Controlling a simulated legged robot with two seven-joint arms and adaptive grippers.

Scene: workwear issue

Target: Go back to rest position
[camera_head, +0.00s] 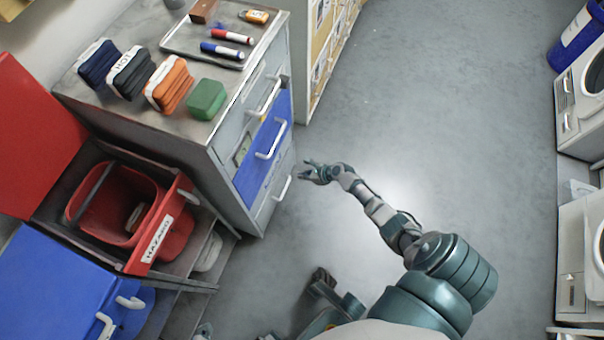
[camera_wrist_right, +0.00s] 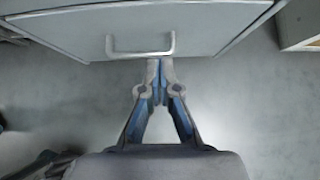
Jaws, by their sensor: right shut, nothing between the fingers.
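My right gripper (camera_head: 306,170) is shut and empty in the head view, with the arm stretched out over the floor beside the grey drawer cabinet (camera_head: 222,165). In the right wrist view its fingertips (camera_wrist_right: 160,66) meet just in front of a grey drawer front (camera_wrist_right: 195,22), close to the drawer's handle (camera_wrist_right: 140,52). I cannot tell whether the tips touch it. The cabinet's blue drawer (camera_head: 252,178) appears shut.
The cabinet top holds folded clothing packs (camera_head: 170,85), a green block (camera_head: 207,99) and a tray (camera_head: 180,45) with markers. An open red hazard bin (camera_head: 120,238) and a blue lid (camera_head: 50,285) are at left. White machines (camera_head: 585,240) line the right. The middle floor is clear.

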